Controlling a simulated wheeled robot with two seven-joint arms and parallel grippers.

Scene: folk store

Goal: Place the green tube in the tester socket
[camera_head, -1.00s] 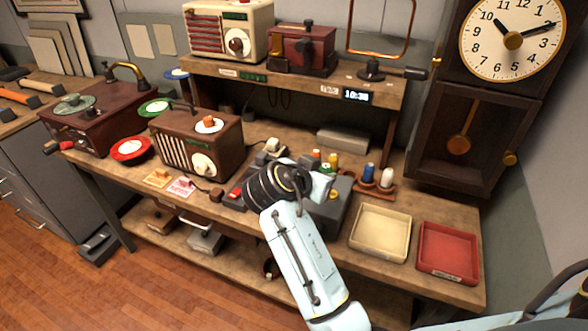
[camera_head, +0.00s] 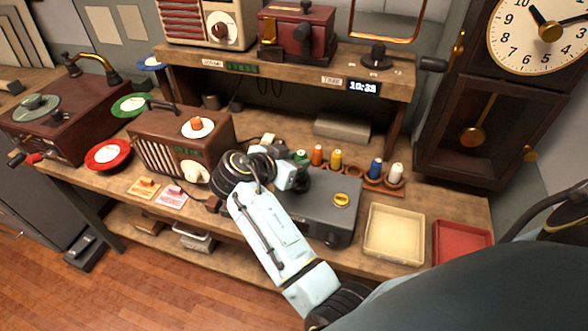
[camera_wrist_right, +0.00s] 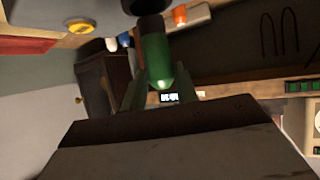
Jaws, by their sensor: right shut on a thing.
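The green tube (camera_head: 302,157) shows just beyond my right gripper (camera_head: 297,176) in the head view. In the right wrist view the green tube (camera_wrist_right: 156,55) stands between the fingers of that gripper (camera_wrist_right: 152,92), which is shut on it. The grey tester (camera_head: 325,207) with a yellow knob is on the bench, just right of the gripper. The gripper is over or close to the tester's back left part. The gripper and wrist partly cover the tester, and I cannot make out its socket clearly. My left gripper is in neither view.
A wooden rack (camera_head: 372,184) behind the tester holds orange, yellow, blue and white tubes. A cream tray (camera_head: 394,256) and a red tray (camera_head: 463,240) lie to the right. A brown radio (camera_head: 150,127) stands to the left. A shelf (camera_head: 300,76) overhangs the bench's back.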

